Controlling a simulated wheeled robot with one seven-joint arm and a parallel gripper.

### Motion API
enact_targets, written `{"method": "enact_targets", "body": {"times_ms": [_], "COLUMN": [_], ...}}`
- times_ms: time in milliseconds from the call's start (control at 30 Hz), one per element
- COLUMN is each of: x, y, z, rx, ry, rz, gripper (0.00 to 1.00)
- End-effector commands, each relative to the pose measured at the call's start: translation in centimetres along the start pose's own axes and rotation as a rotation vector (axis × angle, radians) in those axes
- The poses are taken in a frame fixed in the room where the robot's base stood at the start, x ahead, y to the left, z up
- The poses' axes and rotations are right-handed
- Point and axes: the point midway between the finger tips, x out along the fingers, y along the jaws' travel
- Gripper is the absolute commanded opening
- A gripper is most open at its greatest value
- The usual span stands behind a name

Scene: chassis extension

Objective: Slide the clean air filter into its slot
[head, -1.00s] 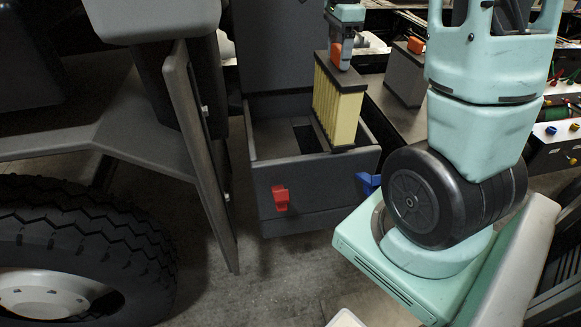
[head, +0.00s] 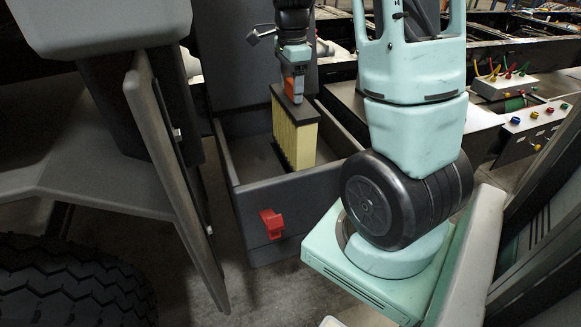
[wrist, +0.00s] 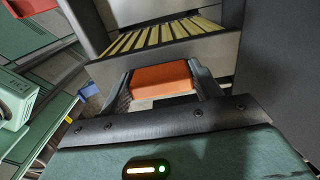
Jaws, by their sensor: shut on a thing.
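The clean air filter (head: 296,138) is a block of yellow pleats with dark end plates and an orange handle (head: 293,90) on top. My gripper (head: 294,84) is shut on this handle and holds the filter upright. In the wrist view the two fingers (wrist: 164,84) close around the orange handle (wrist: 160,78), with the filter's pleats (wrist: 160,36) beyond. The filter is over the inside of the open dark grey box (head: 250,205), its lower end behind the front wall. The slot in the box floor is hidden; I cannot tell whether the filter has entered it.
A red latch (head: 271,223) sits on the box's front. An open door panel (head: 165,150) stands at its left, with a large tyre (head: 70,285) below left. A dark upright panel (head: 220,60) rises behind the box. A bench with coloured knobs (head: 535,125) is at right.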

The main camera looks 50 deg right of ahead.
Motion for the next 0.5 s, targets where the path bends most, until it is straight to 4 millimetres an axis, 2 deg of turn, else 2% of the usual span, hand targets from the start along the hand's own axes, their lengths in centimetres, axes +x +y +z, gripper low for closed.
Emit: {"method": "enact_targets", "body": {"times_ms": [300,500], "x": [8.1,11.2], "y": [0.2,0.1], "z": [-0.1,0.0], "rx": [0.002,0.001], "ry": [0.000,0.000], "rz": [0.008,0.003], "gripper": [0.16,0.16]}}
